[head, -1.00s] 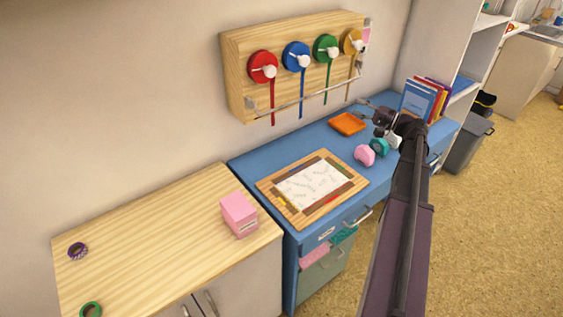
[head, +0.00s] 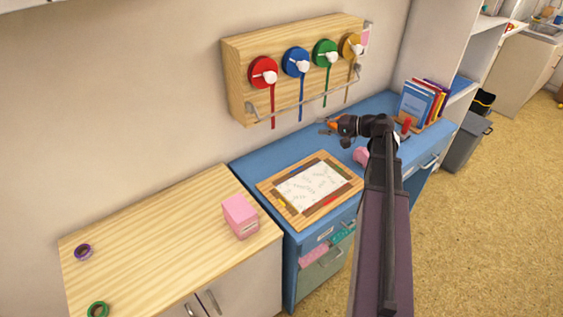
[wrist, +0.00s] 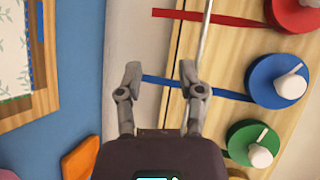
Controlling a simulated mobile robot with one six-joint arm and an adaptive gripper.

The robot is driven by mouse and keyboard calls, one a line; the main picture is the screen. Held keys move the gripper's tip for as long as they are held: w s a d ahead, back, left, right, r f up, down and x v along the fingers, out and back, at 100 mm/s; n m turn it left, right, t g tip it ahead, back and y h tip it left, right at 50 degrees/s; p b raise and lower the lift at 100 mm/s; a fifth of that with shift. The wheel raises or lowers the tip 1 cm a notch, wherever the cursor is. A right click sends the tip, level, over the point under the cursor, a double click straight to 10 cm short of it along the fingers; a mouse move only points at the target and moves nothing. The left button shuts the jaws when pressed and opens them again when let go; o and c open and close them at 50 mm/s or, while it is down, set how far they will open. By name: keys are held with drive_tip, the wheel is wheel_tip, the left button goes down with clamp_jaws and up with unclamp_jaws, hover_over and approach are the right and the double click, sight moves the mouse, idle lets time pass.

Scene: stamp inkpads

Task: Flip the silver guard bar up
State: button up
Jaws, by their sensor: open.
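The silver guard bar (head: 312,99) is a thin rod across the lower front of the wooden wall rack (head: 237,88), in front of the hanging coloured strips. In the wrist view the bar (wrist: 204,38) runs down from the top edge to my right fingertip, which hides part of it. My gripper (head: 324,127) is at the far side of the blue desk, below the bar's right half. In the wrist view my gripper (wrist: 160,75) is open and empty, its right fingertip beside or overlapping the bar; I cannot tell whether they touch.
The rack carries red (head: 263,72), blue (head: 296,59), green (head: 325,52) and yellow reels with white knobs. Below on the blue desk (head: 247,163) lie a framed sheet (head: 312,187) and an orange tray (wrist: 81,157). Books (head: 420,103) stand at the right.

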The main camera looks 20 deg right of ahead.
drive_tip(key=s+a+f+n+g+h+p, duration=0.2)
drive_tip(key=s+a+g+h+p, duration=0.1)
drive_tip(key=a, duration=0.5)
drive_tip(key=s+a+f+n+g+h+p, duration=0.2)
drive_tip(key=s+a, duration=0.4)
drive_tip(key=a, duration=0.3)
drive_tip(key=shift+s+n+g+h+p, duration=0.3)
drive_tip(key=shift+g+h+p, duration=0.6)
drive_tip(key=shift+g+p, duration=0.45)
drive_tip(key=shift+w, duration=0.1)
drive_tip(key=w+d+r+m+t+y+b, duration=0.2)
drive_tip(key=w+d, duration=0.2)
drive_tip(key=d, duration=0.2)
drive_tip(key=w+d+r+m+t+y+b, duration=0.1)
drive_tip(key=w+d+m+t+y+b, duration=0.1)
drive_tip(key=w+d+t+y, duration=0.3)
drive_tip(key=d+r+m+t+b, duration=0.1)
drive_tip(key=d+r+t, duration=0.1)
drive_tip(key=d, duration=0.7)
drive_tip(key=d+r+m+t+b, duration=0.1)
drive_tip(key=d+r+m+t, duration=0.1)
drive_tip(key=d, duration=0.7)
wheel_tip(320, 180, up, 3)
drive_tip(key=shift+d+f+m+t+b, duration=0.15)
drive_tip(key=shift+d+m+t+b, duration=0.15)
drive_tip(key=shift+t+b, duration=0.15)
